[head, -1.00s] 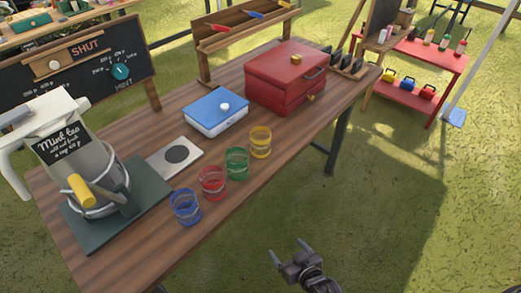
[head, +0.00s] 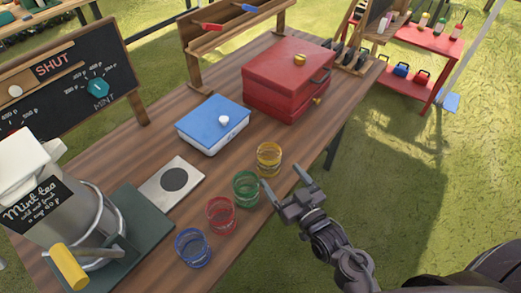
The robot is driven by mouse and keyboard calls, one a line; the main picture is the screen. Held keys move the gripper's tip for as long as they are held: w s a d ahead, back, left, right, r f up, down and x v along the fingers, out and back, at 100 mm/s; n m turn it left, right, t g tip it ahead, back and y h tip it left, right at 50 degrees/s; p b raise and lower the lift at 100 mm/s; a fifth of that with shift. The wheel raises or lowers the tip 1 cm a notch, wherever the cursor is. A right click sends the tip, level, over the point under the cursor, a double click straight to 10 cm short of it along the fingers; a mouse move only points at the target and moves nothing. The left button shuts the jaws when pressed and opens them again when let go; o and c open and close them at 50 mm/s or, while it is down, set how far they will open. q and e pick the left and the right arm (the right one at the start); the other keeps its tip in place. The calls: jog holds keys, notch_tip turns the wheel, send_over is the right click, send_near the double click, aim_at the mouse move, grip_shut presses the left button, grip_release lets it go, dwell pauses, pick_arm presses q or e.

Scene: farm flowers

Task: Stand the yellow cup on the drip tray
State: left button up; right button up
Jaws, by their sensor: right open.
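The yellow cup (head: 269,159) stands upright near the table's front edge, last in a slanting row after the blue cup (head: 193,247), red cup (head: 220,214) and green cup (head: 245,188). My right gripper (head: 284,181) is open and empty, just below and right of the yellow cup in the picture. Its fingers point toward the cups; contact cannot be told. A flat pale metal plate with a dark round patch (head: 155,193) lies left of the cups. A dark green base (head: 155,228) lies under the mint tea urn (head: 60,215). Which of these is the drip tray is unclear. My left gripper is out of view.
A blue-lidded box (head: 212,122) and a red chest (head: 287,85) stand behind the cups. A wooden rack (head: 195,65) and a chalkboard (head: 75,75) line the back. The tabletop between the metal plate and the cups is clear.

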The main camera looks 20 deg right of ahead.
aim_at(275, 164)
jog(key=shift+w+r, duration=0.1)
jog(key=shift+w, duration=0.3)
jog(key=shift+w+a+r+p, duration=0.15)
jog(key=shift+w+r+p, duration=0.1)
jog(key=shift+w, duration=0.3)
jog(key=shift+w+a+r+p, duration=0.1)
jog(key=shift+w+a+p, duration=0.1)
jog(key=shift+w, duration=0.3)
jog(key=p+x, duration=0.1)
jog(key=x, duration=0.2)
jog(key=shift+w+r, duration=0.1)
jog(key=shift+w, duration=0.6)
jog(key=shift+a, duration=0.1)
jog(key=c, duration=1.1)
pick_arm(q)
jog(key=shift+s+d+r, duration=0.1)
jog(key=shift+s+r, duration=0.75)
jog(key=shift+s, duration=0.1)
pick_arm(e)
jog(key=shift+c, duration=0.3)
jog(key=shift+r, duration=0.1)
